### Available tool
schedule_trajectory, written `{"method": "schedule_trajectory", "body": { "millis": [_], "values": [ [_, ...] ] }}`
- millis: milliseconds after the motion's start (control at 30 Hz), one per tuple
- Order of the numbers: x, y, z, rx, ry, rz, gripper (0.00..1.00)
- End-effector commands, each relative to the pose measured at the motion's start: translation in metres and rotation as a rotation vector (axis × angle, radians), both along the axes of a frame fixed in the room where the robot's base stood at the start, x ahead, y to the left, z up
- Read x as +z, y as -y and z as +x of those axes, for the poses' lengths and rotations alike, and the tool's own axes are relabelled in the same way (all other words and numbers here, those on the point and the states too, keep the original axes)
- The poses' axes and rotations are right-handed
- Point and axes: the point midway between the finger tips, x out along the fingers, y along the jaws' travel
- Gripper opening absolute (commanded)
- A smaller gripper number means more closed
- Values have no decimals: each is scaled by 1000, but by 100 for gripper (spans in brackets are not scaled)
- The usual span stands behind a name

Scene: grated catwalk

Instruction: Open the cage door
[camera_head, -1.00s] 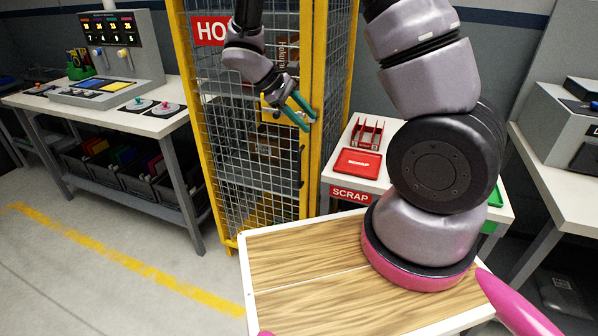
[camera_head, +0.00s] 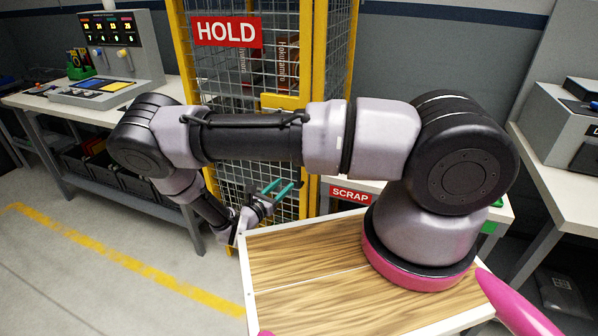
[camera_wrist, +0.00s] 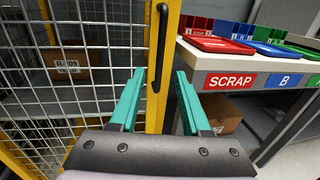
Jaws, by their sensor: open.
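The cage door (camera_head: 228,75) is wire mesh in a yellow frame with a red HOLD sign (camera_head: 227,32); it looks shut. In the wrist view its mesh (camera_wrist: 100,50) fills the left side. A black vertical bar handle (camera_wrist: 160,45) runs down the door's yellow edge post. My gripper (camera_head: 283,185) has teal fingers and is low in front of the door, near its right edge. In the wrist view my gripper (camera_wrist: 160,76) is open and empty, with the handle's lower end between and beyond the fingertips. Contact with the handle is not visible. My arm hides the door's middle in the head view.
A white table with a SCRAP label (camera_head: 350,195) stands right of the cage, close to my gripper; it holds red and blue trays (camera_wrist: 216,44). A control-panel bench (camera_head: 90,100) stands left. A cardboard box (camera_wrist: 68,64) shows behind the mesh. The floor left (camera_head: 90,280) is clear.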

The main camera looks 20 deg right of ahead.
Motion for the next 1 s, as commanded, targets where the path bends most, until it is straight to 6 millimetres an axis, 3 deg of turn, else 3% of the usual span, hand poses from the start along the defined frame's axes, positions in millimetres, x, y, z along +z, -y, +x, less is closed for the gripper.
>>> {"method": "schedule_trajectory", "body": {
  "millis": [600,1000],
  "values": [
    [0,70,64,-1,-1,-2,47],
    [0,79,72,0,-1,-1,47]
  ]
}}
